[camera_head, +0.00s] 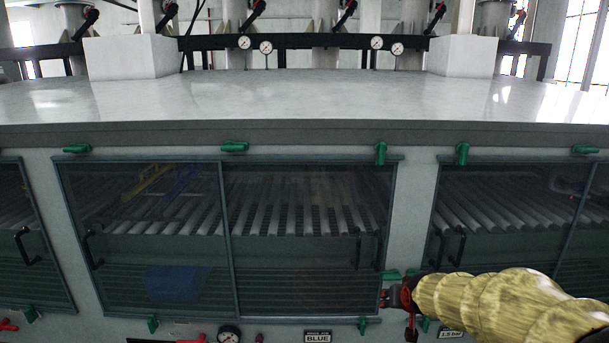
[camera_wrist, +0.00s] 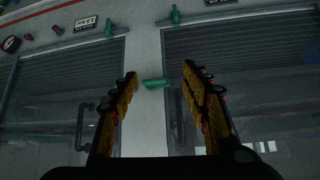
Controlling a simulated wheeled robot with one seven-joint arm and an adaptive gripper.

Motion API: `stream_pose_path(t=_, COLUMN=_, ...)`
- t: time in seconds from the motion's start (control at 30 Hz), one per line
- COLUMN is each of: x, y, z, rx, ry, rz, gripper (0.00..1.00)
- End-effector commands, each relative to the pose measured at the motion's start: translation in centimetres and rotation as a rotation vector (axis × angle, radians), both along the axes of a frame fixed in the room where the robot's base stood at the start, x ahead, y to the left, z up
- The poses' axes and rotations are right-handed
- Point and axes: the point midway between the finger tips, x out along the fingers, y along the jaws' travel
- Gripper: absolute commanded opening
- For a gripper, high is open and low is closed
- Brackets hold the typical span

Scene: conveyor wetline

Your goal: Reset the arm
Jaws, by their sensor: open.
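My gripper (camera_head: 397,296) is at the lower right in the head view, at the end of my yellow-sleeved arm. It is in front of the post between the middle and right glazed doors. In the wrist view my gripper (camera_wrist: 160,85) shows two yellow and black fingers spread wide apart with nothing between them. Beyond the fingers is the pale post with a green latch (camera_wrist: 155,82). I cannot tell how far the fingertips are from the panel.
The middle glazed doors (camera_head: 300,285) are shut, with black handles (camera_head: 357,248) and green latches (camera_head: 234,146). Rollers and a blue box (camera_head: 175,283) show behind the glass.

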Motion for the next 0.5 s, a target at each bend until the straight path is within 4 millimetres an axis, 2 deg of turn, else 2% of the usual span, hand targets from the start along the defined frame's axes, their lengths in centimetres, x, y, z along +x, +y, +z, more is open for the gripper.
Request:
stream_pose_path(t=0.03, x=-2.1, y=0.5, z=2.1, rx=-0.003, ry=0.007, rz=0.005, gripper=0.47)
stream_pose_path(t=0.2, x=-9.3, y=1.9, z=6.1, rx=-0.012, ry=0.062, rz=0.023, gripper=0.47)
stream_pose_path(t=0.4, x=-18.5, y=3.6, z=9.2, rx=-0.013, ry=0.125, rz=0.056, gripper=0.47)
stream_pose_path(t=0.5, x=-23.2, y=4.4, z=10.1, rx=-0.013, ry=0.157, rz=0.077, gripper=0.47)
